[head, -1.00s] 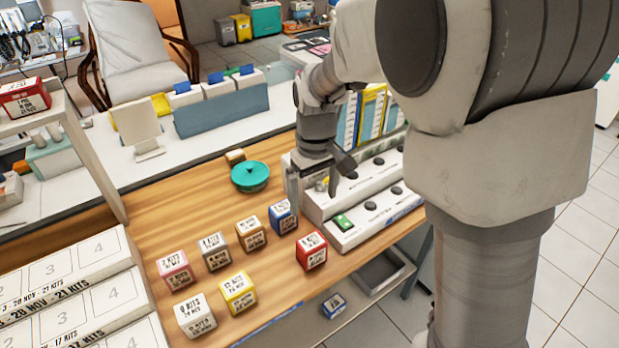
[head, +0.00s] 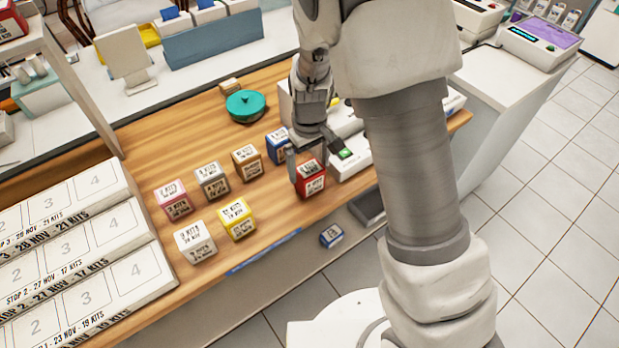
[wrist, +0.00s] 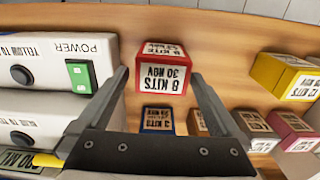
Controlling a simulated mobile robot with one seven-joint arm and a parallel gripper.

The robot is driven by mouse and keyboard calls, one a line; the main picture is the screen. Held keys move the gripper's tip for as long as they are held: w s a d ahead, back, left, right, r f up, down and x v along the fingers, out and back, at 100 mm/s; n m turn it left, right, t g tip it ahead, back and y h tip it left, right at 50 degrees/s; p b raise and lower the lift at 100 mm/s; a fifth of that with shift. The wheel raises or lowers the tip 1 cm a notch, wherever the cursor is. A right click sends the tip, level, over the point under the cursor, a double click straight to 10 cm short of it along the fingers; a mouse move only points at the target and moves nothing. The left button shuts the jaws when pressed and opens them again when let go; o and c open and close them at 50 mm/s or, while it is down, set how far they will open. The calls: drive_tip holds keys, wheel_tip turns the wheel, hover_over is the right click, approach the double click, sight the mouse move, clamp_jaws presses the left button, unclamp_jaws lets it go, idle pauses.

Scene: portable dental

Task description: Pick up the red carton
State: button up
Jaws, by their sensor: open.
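The red carton (head: 310,181) stands on the wooden table close to its front edge, with a white label on top and side. It also shows in the wrist view (wrist: 163,68), upside down, just beyond and between the two finger tips. My gripper (head: 311,160) is open and empty above the red carton in the head view. In the wrist view its fingers (wrist: 157,78) spread to either side of the carton's line. I cannot tell whether either finger touches the carton.
A blue carton (head: 277,146) stands close behind the red one. Brown, grey, pink, white and yellow (head: 237,218) cartons stand to the left. A white unit with a green power switch (wrist: 82,76) is close beside the gripper. Another blue carton (head: 332,235) lies below the table edge.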

drive_tip(key=f, duration=0.4)
drive_tip(key=shift+s+f, duration=0.2)
drive_tip(key=c, duration=1.3)
